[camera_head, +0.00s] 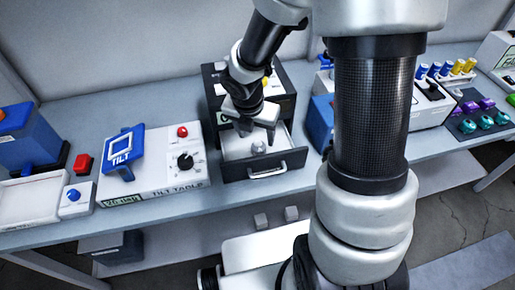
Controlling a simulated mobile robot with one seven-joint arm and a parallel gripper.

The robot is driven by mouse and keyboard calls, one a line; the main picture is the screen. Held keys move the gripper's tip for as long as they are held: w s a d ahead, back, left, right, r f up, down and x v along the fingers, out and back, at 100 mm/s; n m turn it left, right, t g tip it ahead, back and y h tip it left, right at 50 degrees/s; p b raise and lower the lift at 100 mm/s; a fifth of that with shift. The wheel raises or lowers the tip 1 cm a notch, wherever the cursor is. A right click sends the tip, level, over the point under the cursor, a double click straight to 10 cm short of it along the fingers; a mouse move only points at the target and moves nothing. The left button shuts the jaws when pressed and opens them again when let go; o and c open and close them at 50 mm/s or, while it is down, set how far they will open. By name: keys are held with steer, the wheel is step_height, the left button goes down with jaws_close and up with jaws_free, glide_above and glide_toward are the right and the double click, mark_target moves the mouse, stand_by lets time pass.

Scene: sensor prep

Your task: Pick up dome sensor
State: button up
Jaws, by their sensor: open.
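The dome sensor looks to be the small grey rounded piece (259,147) lying inside an open drawer (236,173) of a dark cabinet. My gripper (257,139) is open and points down over the drawer, just above the small piece. From this view I cannot tell whether the fingers reach down beside the piece or stay above it. The drawer has a pale inside and a dark front with a light handle (268,171).
A tilt table box (150,185) with a blue plate, knob and red button stands left of the drawer. A blue box (322,120) stands close to its right. My arm hides part of the bench. Bottles (445,69) and a dark tray (459,128) stand at right.

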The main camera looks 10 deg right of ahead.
mark_target(258, 145)
steer(key=b+x, duration=0.1)
steer(key=x, duration=0.3)
steer(key=b+x, duration=0.1)
steer(key=x, duration=0.2)
steer(key=shift+w+f, duration=0.3)
steer(key=c, duration=1.2)
steer(key=shift+o, duration=0.2)
steer(key=shift+r, duration=0.1)
